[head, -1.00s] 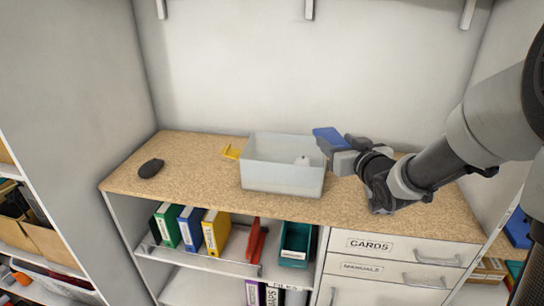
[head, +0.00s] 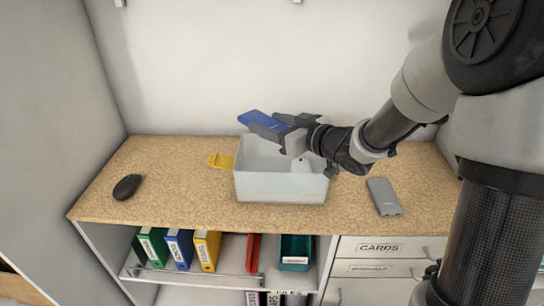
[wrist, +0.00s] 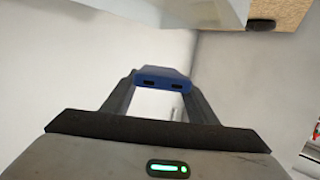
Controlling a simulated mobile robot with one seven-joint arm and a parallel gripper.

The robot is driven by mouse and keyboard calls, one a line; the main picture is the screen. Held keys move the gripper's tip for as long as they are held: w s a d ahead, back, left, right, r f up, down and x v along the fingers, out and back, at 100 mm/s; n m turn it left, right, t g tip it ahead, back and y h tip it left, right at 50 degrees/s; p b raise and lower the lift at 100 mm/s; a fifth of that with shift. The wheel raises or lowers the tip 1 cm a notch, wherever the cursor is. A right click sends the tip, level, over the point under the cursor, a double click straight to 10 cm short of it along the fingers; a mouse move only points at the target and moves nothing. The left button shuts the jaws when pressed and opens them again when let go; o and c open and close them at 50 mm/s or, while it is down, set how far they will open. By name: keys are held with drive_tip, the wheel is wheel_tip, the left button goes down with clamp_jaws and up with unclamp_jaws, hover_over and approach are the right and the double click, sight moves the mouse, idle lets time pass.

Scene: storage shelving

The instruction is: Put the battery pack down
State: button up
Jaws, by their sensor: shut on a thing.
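The blue battery pack (head: 264,121) is held in my gripper (head: 278,129), which is shut on it above the left rear part of the white bin. In the wrist view the battery pack (wrist: 162,80) sits between both fingers of my gripper (wrist: 160,92), its end with two ports facing the camera. The translucent white bin (head: 282,188) stands on the speckled worktop (head: 160,190). A small white item (head: 304,160) shows inside the bin, partly hidden by my gripper.
A black mouse (head: 126,187) lies at the left of the worktop and a yellow item (head: 220,160) just left of the bin. A grey slab-like device (head: 384,196) lies at the right. Binders (head: 207,250) stand on the shelf below.

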wheel_tip(320, 180, down, 7)
drive_tip(key=b, duration=0.1)
drive_tip(key=shift+r, duration=0.15)
drive_tip(key=shift+f+b, duration=0.6)
drive_tip(key=o, duration=1.2)
